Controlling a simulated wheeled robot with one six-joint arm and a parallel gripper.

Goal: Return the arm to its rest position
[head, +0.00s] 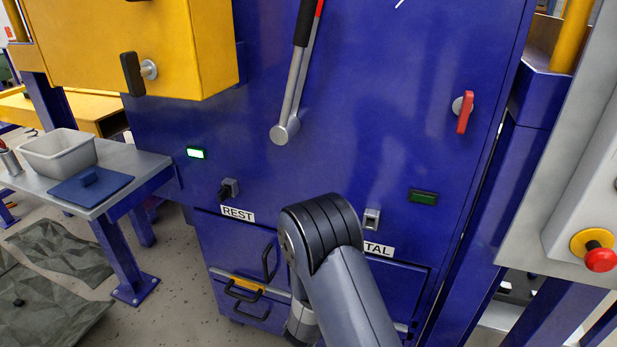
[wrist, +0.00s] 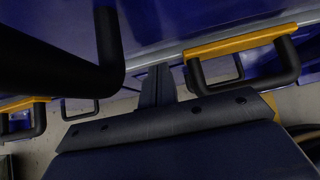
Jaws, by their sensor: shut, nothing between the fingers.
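In the head view my arm (head: 330,250) reaches up in front of the blue cabinet (head: 370,100) and bends down at its elbow. My gripper is hidden behind the arm in that view. In the wrist view my gripper (wrist: 157,85) shows as narrow grey fingers, shut and empty. They point toward the cabinet's lower front, close to a black handle with a yellow bar (wrist: 240,42). A large black handle (wrist: 108,50) looms very near at the upper left. Whether anything touches cannot be told.
Black drawer handles (head: 268,262) stick out left of my arm. A long lever (head: 290,95) and a red handle (head: 464,112) are higher up. A grey table (head: 150,165) with a bin (head: 58,152) stands left; a control box with a red button (head: 600,260) is right.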

